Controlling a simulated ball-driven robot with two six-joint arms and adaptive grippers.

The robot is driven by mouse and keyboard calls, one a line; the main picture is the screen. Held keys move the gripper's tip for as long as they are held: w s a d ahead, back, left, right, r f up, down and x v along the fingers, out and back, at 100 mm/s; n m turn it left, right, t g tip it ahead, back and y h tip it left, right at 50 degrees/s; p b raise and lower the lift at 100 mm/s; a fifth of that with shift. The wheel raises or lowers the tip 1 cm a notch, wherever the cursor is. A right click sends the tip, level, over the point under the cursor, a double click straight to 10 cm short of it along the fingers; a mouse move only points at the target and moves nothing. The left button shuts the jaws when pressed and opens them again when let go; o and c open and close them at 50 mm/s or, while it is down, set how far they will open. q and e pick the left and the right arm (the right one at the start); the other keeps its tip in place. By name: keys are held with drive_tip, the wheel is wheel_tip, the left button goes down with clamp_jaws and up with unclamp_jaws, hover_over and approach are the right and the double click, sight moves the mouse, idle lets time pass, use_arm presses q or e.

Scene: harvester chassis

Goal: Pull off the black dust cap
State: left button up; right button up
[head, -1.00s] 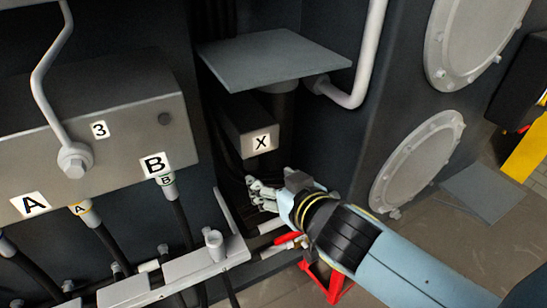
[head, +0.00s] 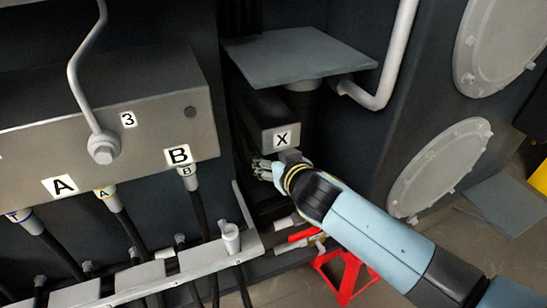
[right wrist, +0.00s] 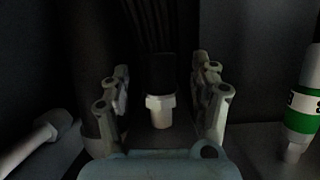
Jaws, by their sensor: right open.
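The black dust cap (right wrist: 161,72) shows dark and dim in the right wrist view, on top of a pale metal hex fitting (right wrist: 160,110). My right gripper (right wrist: 162,84) is open, with one finger to each side of the cap and fitting and a visible gap on both sides. In the head view my right gripper (head: 262,170) is just below the grey block marked X (head: 281,138). The cap cannot be made out in the head view. My left gripper is not in view.
A flat grey plate (head: 298,56) overhangs the X block. A white pipe (head: 385,85) runs to the right of it. A steel block with hoses marked A and B (head: 110,135) is at left. A green-banded fitting (right wrist: 302,108) is at right in the wrist view.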

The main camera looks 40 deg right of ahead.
drive_tip(key=shift+c, duration=0.5)
clamp_jaws()
drive_tip(key=shift+f, duration=0.15)
idle(0.4)
drive_tip(key=shift+f+b, duration=2.15)
drive_tip(key=shift+b, duration=0.35)
